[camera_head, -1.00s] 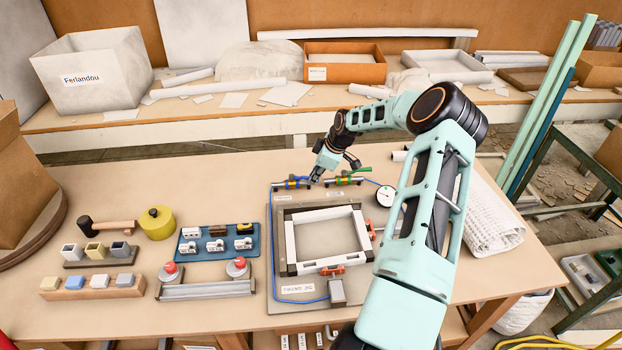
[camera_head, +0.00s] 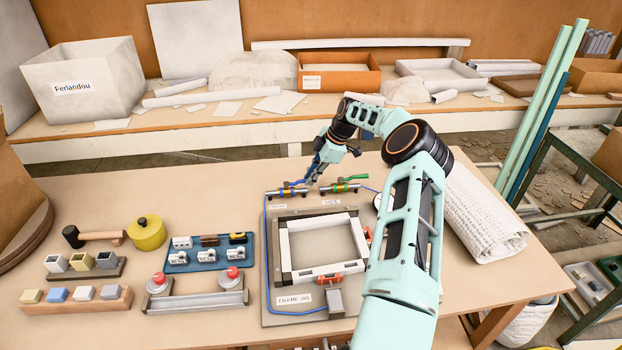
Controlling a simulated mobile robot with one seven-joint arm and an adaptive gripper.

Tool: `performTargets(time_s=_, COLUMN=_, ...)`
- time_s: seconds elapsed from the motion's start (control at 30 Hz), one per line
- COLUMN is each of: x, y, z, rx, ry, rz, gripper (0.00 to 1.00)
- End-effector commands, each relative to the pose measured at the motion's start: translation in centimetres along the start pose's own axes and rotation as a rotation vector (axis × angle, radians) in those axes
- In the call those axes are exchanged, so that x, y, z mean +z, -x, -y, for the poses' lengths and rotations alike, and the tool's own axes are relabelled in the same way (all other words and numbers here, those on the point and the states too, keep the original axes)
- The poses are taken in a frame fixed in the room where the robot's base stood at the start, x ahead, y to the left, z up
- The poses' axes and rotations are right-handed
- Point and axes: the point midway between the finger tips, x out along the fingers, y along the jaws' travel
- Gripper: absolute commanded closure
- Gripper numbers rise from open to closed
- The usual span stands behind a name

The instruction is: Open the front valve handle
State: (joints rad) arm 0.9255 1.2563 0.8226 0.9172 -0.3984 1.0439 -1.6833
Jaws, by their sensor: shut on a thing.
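The left valve (camera_head: 287,193) sits at the back left of the test board, above a small label that I cannot read clearly; its lever is a blue handle (camera_head: 292,183). My gripper (camera_head: 311,182) comes down from behind at the right end of this handle and is shut on it. The fingers are small here and partly cover the handle's end, so the exact grip is hard to see. The right valve (camera_head: 342,188) has a green handle (camera_head: 352,177) and stands just right of my gripper, apart from it.
The board (camera_head: 292,313) carries a white frame (camera_head: 290,250), blue tubing and a gauge mostly hidden by my arm. A blue tray (camera_head: 212,262), a yellow pot (camera_head: 147,234) and a hammer (camera_head: 95,238) lie left. A white rolled mat (camera_head: 483,215) lies right. The table behind the valves is clear.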

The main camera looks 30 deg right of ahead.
Motion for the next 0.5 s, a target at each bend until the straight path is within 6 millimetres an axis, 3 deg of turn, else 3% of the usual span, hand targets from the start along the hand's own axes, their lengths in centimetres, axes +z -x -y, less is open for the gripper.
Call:
performTargets(time_s=0.27, x=-0.04, y=0.06, z=-0.15, rx=0.004, ry=0.002, rz=0.0, gripper=1.0)
performTargets(time_s=0.3, x=-0.05, y=0.06, z=-0.15, rx=0.005, ry=0.001, rz=0.0, gripper=0.86)
performTargets(time_s=0.43, x=-0.05, y=0.05, z=-0.13, rx=0.004, ry=0.001, rz=0.0, gripper=0.72)
performTargets(time_s=0.5, x=-0.05, y=0.03, z=-0.11, rx=0.003, ry=0.001, rz=-0.001, gripper=0.71)
